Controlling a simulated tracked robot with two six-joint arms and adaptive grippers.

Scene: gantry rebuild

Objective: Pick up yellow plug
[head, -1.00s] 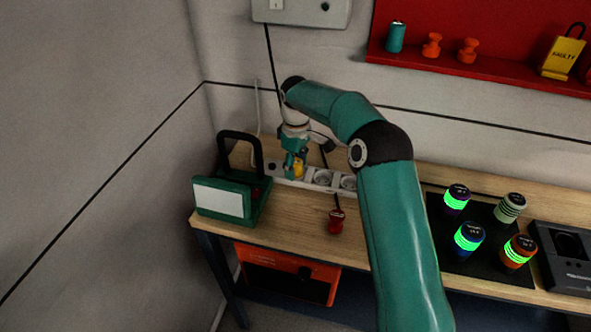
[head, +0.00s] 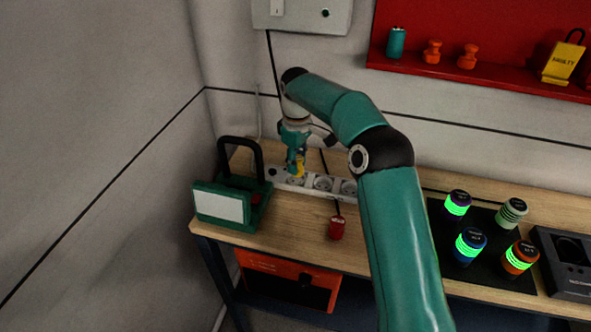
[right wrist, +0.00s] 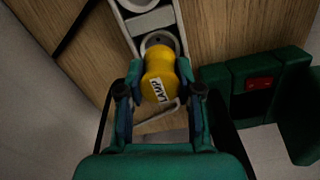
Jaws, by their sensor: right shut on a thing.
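The yellow plug (head: 300,168) is held in my right gripper (head: 294,163) over the white power strip (head: 309,189) at the back left of the bench. In the right wrist view the plug (right wrist: 158,68), labelled "LAMP", sits between both fingers of the gripper (right wrist: 160,95), which are shut on it. A round socket of the strip (right wrist: 158,42) shows just beyond the plug, and the plug appears clear of it. The plug's lower end is hidden. My left gripper is not in view.
A green device with a black handle (head: 222,207) stands close on the left. A red plug (head: 337,229) lies in front of the strip. A dark mat with several lit canisters (head: 470,243) is at the right.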

